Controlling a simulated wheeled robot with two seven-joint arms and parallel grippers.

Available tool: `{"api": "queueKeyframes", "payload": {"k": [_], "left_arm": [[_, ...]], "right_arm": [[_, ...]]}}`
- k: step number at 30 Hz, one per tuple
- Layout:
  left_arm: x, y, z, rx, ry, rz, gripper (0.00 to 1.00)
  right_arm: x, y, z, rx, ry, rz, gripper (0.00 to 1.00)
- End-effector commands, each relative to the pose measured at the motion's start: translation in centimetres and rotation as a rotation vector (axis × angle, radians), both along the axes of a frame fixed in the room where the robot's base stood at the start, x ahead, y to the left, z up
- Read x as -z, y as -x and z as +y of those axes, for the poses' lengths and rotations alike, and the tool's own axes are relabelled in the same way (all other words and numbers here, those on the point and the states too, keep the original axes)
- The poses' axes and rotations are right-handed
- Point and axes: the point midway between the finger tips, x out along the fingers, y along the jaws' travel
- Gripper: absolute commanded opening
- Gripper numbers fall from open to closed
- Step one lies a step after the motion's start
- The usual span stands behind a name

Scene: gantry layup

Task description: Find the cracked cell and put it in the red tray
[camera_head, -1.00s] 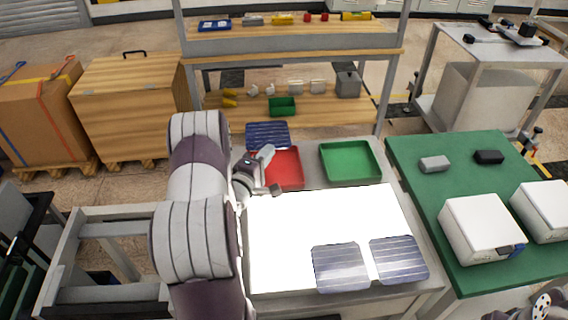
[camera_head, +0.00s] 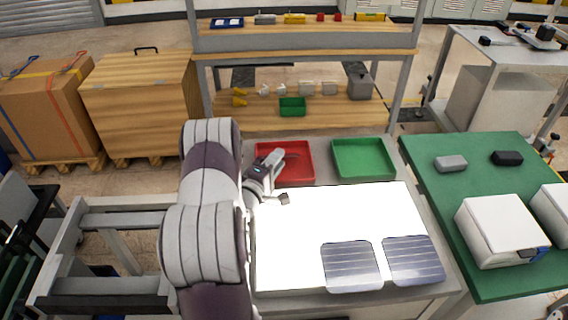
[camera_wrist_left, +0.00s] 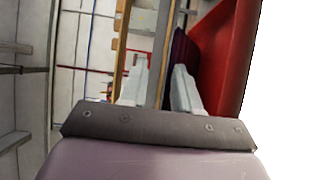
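The red tray (camera_head: 304,150) stands behind the bright panel. My left gripper (camera_head: 280,176) is at its front left, partly covering it. In the left wrist view the two pale fingers (camera_wrist_left: 157,82) stand apart with nothing between them. A dark purple piece (camera_wrist_left: 183,55), perhaps a cell, shows beside the red tray wall (camera_wrist_left: 230,50), behind one finger; I cannot tell whether it is in the tray. Two blue-grey cells, one (camera_head: 352,267) left and one (camera_head: 413,260) right, lie at the panel's front right. I cannot make out cracks. My right gripper is not visible.
The green tray (camera_head: 363,157) is empty, right of the red one. The lit white panel (camera_head: 310,225) is mostly clear. A green table (camera_head: 455,205) with white boxes stands right. A wooden shelf unit (camera_head: 310,55) stands behind.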

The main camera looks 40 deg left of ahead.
Motion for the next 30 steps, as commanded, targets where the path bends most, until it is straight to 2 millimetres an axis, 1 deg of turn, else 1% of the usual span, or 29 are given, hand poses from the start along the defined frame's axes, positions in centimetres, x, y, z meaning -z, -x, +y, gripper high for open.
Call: {"api": "queueKeyframes", "payload": {"k": [4, 7, 15, 18, 21, 25, 30], "left_arm": [[0.0, 0.5, 0.0, -0.001, 0.000, 0.000, 0.31], [0.1, 1.8, -0.2, -0.002, 0.001, 0.003, 0.31], [0.0, 7.5, -0.9, -0.005, 0.002, 0.002, 0.31], [0.1, 9.4, -1.2, -0.005, 0.002, 0.002, 0.31], [0.0, 10.9, -1.4, -0.004, 0.001, 0.000, 0.31], [0.1, 12.1, -1.6, -0.002, 0.000, 0.001, 0.31], [0.0, 12.6, -1.7, 0.000, 0.001, 0.000, 0.31]], "right_arm": [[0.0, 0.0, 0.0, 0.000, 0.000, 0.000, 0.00], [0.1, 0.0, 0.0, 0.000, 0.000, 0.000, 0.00], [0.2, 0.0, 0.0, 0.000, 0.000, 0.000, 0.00], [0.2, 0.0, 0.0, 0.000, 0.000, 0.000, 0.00], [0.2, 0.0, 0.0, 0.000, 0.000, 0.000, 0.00], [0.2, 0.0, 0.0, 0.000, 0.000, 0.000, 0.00], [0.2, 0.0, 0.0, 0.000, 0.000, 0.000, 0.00]]}}
